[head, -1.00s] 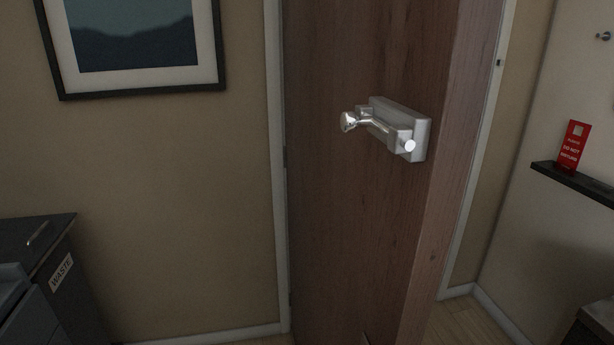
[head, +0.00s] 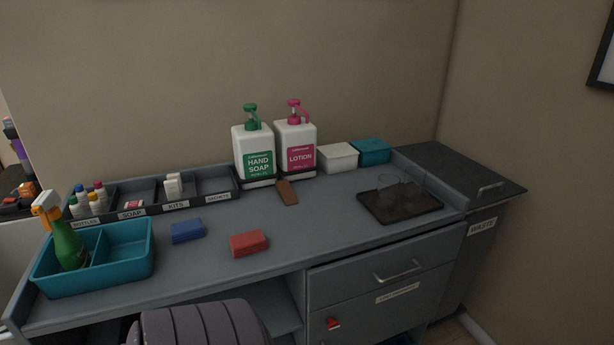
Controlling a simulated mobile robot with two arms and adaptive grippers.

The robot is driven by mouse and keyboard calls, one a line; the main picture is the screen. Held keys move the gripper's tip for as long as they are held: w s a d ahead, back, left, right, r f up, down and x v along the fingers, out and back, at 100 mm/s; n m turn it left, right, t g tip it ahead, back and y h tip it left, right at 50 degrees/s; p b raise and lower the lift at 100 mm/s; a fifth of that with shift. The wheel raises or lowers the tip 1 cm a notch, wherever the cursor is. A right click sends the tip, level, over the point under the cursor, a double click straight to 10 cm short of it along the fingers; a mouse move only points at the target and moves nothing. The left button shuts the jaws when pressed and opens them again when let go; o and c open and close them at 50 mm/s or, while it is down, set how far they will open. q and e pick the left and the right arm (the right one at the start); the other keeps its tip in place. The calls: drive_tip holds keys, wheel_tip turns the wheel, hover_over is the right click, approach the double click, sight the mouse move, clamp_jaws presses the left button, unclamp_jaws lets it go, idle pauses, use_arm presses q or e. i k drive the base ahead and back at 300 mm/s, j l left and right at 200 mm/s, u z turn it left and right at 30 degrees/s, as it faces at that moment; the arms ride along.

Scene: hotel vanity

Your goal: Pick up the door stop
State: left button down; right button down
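A small brown wedge, which looks like the door stop (head: 287,192), lies on the grey vanity counter (head: 330,215). It is in front of the white hand soap (head: 254,152) and lotion (head: 296,148) pump bottles, near the middle of the head view. Nothing covers its top. Neither of my grippers shows in the head view.
A divided organizer (head: 150,208) and teal caddy (head: 120,275) stand at left. A blue block (head: 187,231) and red block (head: 249,243) lie in front. A dark tray (head: 400,205) with glass items, white box (head: 337,157) and teal box (head: 371,151) are at right.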

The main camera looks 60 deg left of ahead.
sight(283, 187)
drive_tip(key=u, duration=2.15)
